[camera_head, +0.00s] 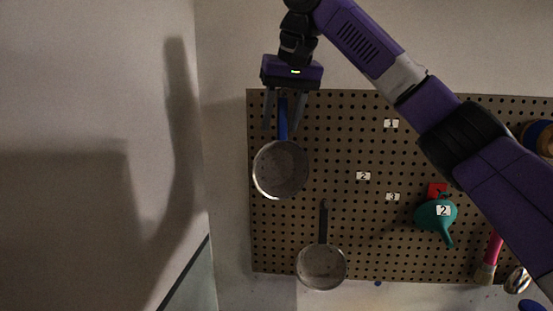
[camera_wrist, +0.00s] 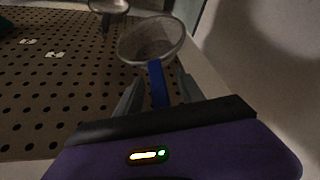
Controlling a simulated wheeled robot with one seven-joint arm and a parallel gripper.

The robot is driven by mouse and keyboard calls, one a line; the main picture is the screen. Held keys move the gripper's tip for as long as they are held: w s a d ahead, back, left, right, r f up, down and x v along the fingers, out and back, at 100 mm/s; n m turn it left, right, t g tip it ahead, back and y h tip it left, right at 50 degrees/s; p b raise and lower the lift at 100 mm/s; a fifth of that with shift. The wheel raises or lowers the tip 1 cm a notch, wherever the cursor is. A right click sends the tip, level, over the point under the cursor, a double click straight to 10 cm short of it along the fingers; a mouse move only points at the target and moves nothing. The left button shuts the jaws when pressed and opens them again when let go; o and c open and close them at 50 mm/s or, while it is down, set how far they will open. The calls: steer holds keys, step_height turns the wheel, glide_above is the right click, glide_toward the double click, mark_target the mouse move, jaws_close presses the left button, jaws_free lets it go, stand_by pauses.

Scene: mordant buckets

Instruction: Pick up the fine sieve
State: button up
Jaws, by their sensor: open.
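A round sieve with a blue handle (camera_head: 280,170) hangs on the pegboard at the upper left, handle up. My gripper (camera_head: 283,126) is open, with one finger on each side of the blue handle in the picture. In the wrist view the blue handle (camera_wrist: 157,84) runs between the two fingers, and the round bowl (camera_wrist: 150,42) lies beyond them. I cannot tell whether the fingers touch the handle. A second sieve with a dark handle (camera_head: 321,266) hangs lower on the board. I cannot tell from the mesh which sieve is the fine one.
The brown pegboard (camera_head: 345,145) has small numbered labels. A teal funnel-like vessel (camera_head: 434,217) labelled 2 hangs at the right, beside a red tag (camera_head: 437,189). A pink-handled brush (camera_head: 490,258) is at the lower right. A wall stands left of the board.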

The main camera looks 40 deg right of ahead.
steer(key=shift+c, duration=0.3)
jaws_close()
stand_by(1.1)
